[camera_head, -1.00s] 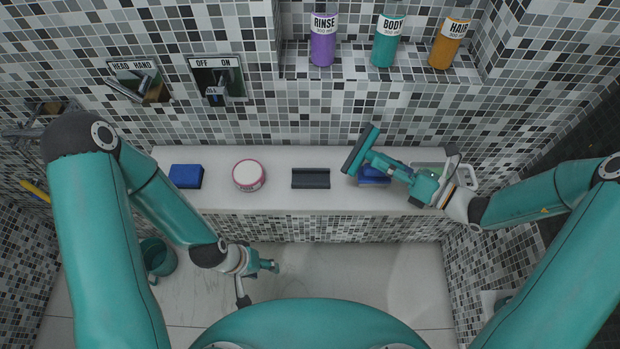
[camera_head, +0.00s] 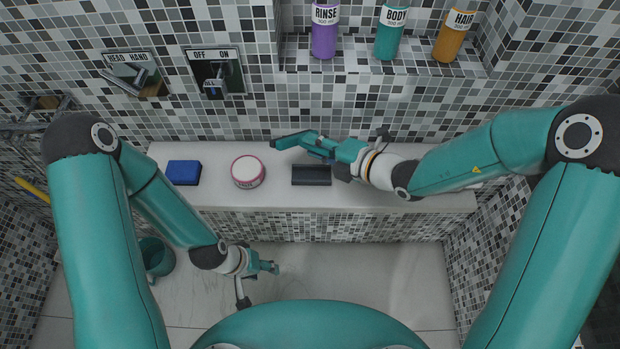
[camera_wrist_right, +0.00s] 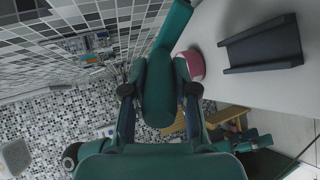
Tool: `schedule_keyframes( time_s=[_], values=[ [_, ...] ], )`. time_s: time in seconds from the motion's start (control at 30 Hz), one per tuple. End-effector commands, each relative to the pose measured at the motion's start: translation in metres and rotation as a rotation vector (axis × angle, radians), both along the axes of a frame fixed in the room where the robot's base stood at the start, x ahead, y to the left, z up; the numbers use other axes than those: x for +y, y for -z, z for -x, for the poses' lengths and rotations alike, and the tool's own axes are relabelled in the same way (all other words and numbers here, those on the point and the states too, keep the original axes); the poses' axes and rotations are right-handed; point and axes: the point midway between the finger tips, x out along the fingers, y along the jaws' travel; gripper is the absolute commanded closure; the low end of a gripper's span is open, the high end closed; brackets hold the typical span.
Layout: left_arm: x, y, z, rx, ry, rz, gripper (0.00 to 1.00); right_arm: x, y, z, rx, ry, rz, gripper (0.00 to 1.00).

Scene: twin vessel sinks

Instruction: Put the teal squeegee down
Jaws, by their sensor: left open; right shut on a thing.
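The teal squeegee (camera_head: 291,139) is in my right gripper (camera_head: 335,151), above the white ledge (camera_head: 222,200). Its head points left, toward the wall side of the ledge. In the right wrist view the squeegee (camera_wrist_right: 158,88) runs up between the shut fingers. A dark rectangular holder (camera_head: 311,176) lies on the ledge just in front of the squeegee; it also shows in the wrist view (camera_wrist_right: 262,46), right of the squeegee. My left gripper (camera_head: 268,267) is open and empty, low in front of the ledge.
A blue block (camera_head: 184,173) and a round pink-rimmed tub (camera_head: 248,171) stand on the ledge, left of the holder. Purple (camera_head: 323,32), teal (camera_head: 389,34) and orange (camera_head: 453,37) bottles stand in the niche above. My right arm covers the ledge's right part.

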Motion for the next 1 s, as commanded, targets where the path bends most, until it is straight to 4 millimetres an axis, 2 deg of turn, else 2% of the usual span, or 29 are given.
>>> schedule_keyframes(
  time_s=[0.03,0.1,0.3,0.43,0.6,0.93,0.97,1.0],
  values=[
    [0.000,0.013,0.000,0.000,0.000,0.000,0.47,0.000,0.014,0.000,0.000,0.000,0.000,1.00],
    [0.000,0.022,0.000,0.000,0.000,0.000,0.47,0.000,0.024,0.000,-0.001,0.000,0.001,1.00],
    [0.000,0.048,0.000,0.000,0.000,0.000,0.47,0.000,0.053,0.000,-0.002,0.000,0.001,1.00],
    [0.000,0.058,0.000,0.000,0.000,0.000,0.47,0.000,0.066,0.000,-0.001,0.000,0.000,1.00],
    [0.000,0.064,0.000,0.000,0.000,0.000,0.47,0.000,0.075,0.000,-0.003,-0.001,0.000,1.00],
    [0.000,0.064,0.000,0.000,0.000,0.000,0.47,0.000,0.075,0.000,-0.003,-0.002,0.000,1.00],
    [0.000,0.064,0.000,0.000,0.000,0.000,0.47,0.000,0.076,0.000,-0.003,-0.002,0.001,0.67],
    [0.000,0.064,0.000,0.000,0.000,0.000,0.47,0.000,0.076,0.000,-0.003,-0.002,0.001,0.61]
  ],
)
